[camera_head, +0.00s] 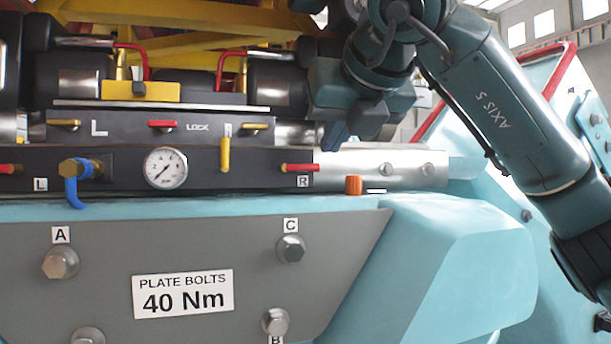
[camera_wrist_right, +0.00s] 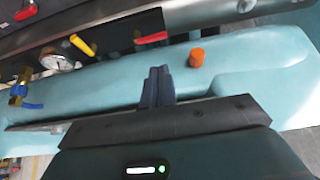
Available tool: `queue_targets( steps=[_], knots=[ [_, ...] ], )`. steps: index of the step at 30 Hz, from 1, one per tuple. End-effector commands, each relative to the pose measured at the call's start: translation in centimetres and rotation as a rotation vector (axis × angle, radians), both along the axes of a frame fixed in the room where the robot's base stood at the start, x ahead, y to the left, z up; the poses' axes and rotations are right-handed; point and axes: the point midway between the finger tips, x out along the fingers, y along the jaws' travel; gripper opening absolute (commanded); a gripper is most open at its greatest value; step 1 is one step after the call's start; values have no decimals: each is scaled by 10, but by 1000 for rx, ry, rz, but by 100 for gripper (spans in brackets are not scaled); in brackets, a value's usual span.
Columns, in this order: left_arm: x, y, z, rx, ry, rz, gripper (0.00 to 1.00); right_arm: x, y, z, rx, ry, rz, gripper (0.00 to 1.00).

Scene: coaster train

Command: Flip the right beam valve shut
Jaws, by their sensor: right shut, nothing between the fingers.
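The right beam valve has a red lever (camera_head: 299,167) above the R label (camera_head: 303,181). It lies about level at the right end of the dark lower beam. In the right wrist view the red lever (camera_wrist_right: 152,38) lies just beyond the fingertips, with a gap. My right gripper (camera_head: 335,137) is up and to the right of the lever, by the silver beam end. In the wrist view its dark blue fingers (camera_wrist_right: 158,72) are together with nothing between them. My left gripper is not in view.
An orange cap (camera_head: 353,185) stands right of the valve. A yellow lever (camera_head: 224,154) hangs down left of it, near the gauge (camera_head: 166,168). A blue-handled valve (camera_head: 76,180) and another red lever (camera_head: 10,169) are farther left. The light-blue ledge (camera_head: 240,205) is mostly clear.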

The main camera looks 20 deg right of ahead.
Motion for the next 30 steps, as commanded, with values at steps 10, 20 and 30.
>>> queue_targets(
  steps=[10,20,30],
  knots=[
    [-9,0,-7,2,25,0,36,1,0,0,0,0,-2,0],
    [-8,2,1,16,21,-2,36,37,1,-21,-1,7,-1,0],
    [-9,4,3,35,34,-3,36,80,2,-47,1,3,-1,0]
  ],
)
